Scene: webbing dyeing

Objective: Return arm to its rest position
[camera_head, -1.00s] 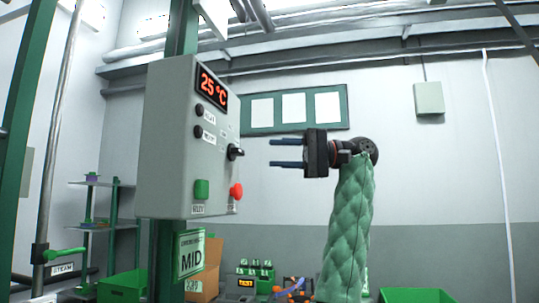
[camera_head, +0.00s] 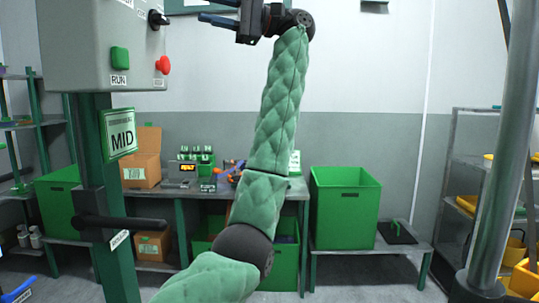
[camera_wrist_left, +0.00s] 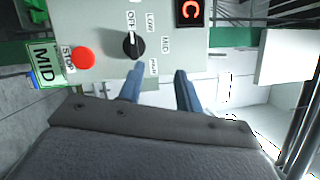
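My left arm, in a green quilted sleeve, rises through the middle of the head view. Its gripper (camera_head: 208,9) is at the top edge, partly cut off, with two blue fingers apart and empty. They point left at the grey control box (camera_head: 85,50), with a gap to its black knob (camera_head: 158,19). In the left wrist view the open fingers (camera_wrist_left: 158,88) stand below the knob (camera_wrist_left: 133,45), with the red stop button (camera_wrist_left: 83,58) to its left. My right gripper is not in view.
The box stands on a green post with a MID sign (camera_head: 120,133) and a black lever (camera_head: 120,222). Behind are a workbench, cardboard boxes (camera_head: 142,165) and a green bin (camera_head: 345,205). A metal pole (camera_head: 505,150) and rack stand at right. A blue handle (camera_head: 18,290) is at bottom left.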

